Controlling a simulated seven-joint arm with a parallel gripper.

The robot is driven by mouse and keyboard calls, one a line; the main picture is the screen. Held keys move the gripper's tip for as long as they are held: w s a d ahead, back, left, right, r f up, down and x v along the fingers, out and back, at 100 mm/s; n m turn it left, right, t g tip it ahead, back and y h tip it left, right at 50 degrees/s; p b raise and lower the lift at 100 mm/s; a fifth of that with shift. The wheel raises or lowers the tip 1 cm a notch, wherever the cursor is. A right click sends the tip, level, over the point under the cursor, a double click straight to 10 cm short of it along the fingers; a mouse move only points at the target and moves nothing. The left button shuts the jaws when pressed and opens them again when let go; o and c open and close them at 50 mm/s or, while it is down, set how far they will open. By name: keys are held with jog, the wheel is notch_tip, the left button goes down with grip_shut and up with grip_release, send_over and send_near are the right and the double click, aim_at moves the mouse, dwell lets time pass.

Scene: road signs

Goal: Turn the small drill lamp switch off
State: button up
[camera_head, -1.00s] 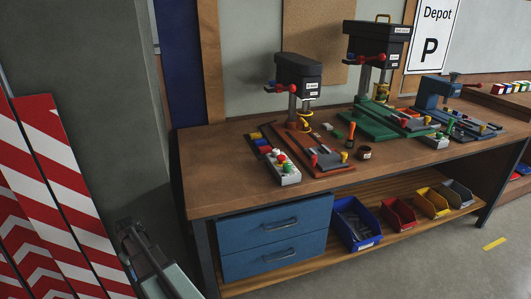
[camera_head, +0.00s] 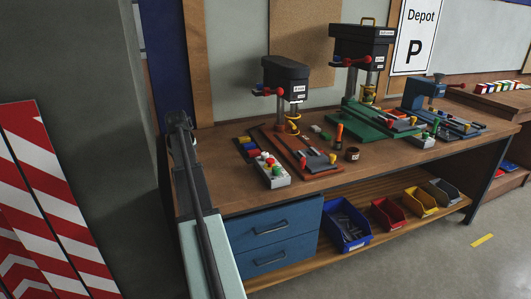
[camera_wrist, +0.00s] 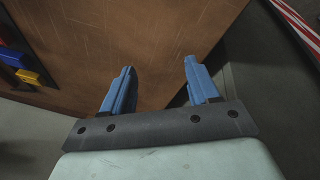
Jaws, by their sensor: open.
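The small drill (camera_head: 287,85) has a black head on a metal column and an orange-red base (camera_head: 315,172). A pale control box (camera_head: 270,171) with red, green and white knobs lies in front of its base, at the left. I cannot tell which control is the lamp switch, or its position. My gripper (camera_head: 178,120) is at the bench's left end, apart from the box and drill. In the wrist view, its two blue fingers (camera_wrist: 157,72) are spread with nothing between them, over the brown bench top (camera_wrist: 150,35).
Coloured blocks (camera_head: 247,144) lie left of the drill base; some show in the wrist view (camera_wrist: 30,77). An orange-handled tool (camera_head: 339,135) and a dark cup (camera_head: 352,153) stand to its right. A larger green-based drill (camera_head: 362,55) is behind. The bench's front left corner is bare.

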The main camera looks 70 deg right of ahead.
jog(key=s+d+r+m, duration=0.1)
jog(key=s+d+r, duration=0.2)
jog(key=s+d, duration=0.35)
jog(key=s+d+r+m, duration=0.1)
jog(key=s+d+r, duration=0.2)
jog(key=s+d, duration=0.35)
jog(key=t, duration=0.2)
send_near(265, 153)
jog(key=shift+m+y, duration=0.3)
jog(key=shift+y, duration=0.1)
jog(key=x, duration=0.8)
jog(key=shift+w+d+f, duration=0.1)
jog(key=shift+d+f, duration=0.15)
jog(key=c, duration=1)
